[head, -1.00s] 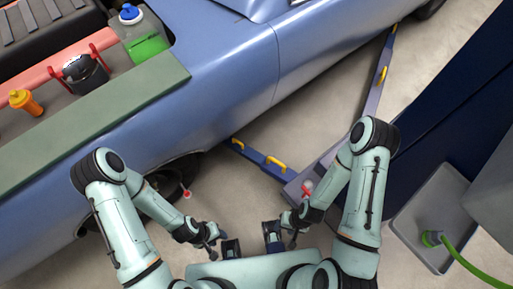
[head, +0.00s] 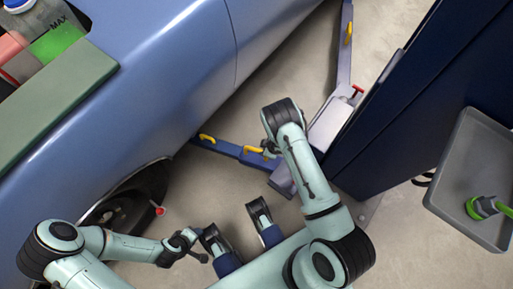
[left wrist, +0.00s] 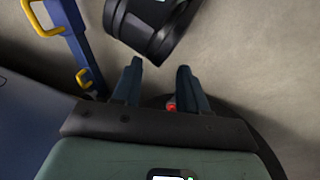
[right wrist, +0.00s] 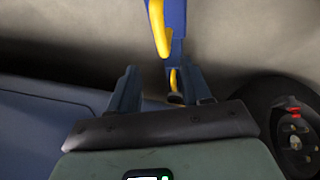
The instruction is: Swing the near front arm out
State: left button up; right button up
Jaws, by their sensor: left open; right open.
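The near front arm, a blue lift arm (head: 228,149) with two yellow handles, reaches from the grey pivot end (head: 283,182) toward the blue car's lower edge in the head view. My right gripper (head: 268,150) is near its pivot-side yellow handle (head: 253,150), mostly hidden by my forearm. In the right wrist view the open fingers (right wrist: 160,85) point at the blue arm and a yellow handle, with no clear contact. My left gripper (head: 194,247) is open and empty, low beside the wheel. The left wrist view shows the blue arm (left wrist: 76,45) left of its fingers.
The blue car (head: 165,75) fills the upper left, with its wheel (head: 130,205) below. A dark blue post (head: 400,120) stands right, with a grey tray (head: 475,170) beside it. Another blue arm (head: 345,45) extends away. Bare floor (head: 285,75) lies between car and post.

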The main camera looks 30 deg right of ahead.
aim_at(256, 150)
jog(key=b+x, duration=0.3)
jog(key=x, duration=0.4)
jog(key=shift+a+f, duration=0.1)
jog(key=shift+f, duration=0.3)
jog(key=b+x, duration=0.1)
jog(key=x, duration=0.2)
jog(key=shift+w+f, duration=0.1)
jog(key=shift+w, duration=0.05)
jog(key=shift+w+f, duration=0.15)
jog(key=shift+f, duration=0.15)
pick_arm(q)
jog(key=w+a+f, duration=0.1)
jog(key=a+f, duration=0.2)
jog(key=f, duration=0.3)
jog(key=shift+w+f+n+y, duration=0.25)
jog(key=shift+n+y, duration=0.05)
pick_arm(e)
jog(key=shift+a, duration=0.1)
grip_shut()
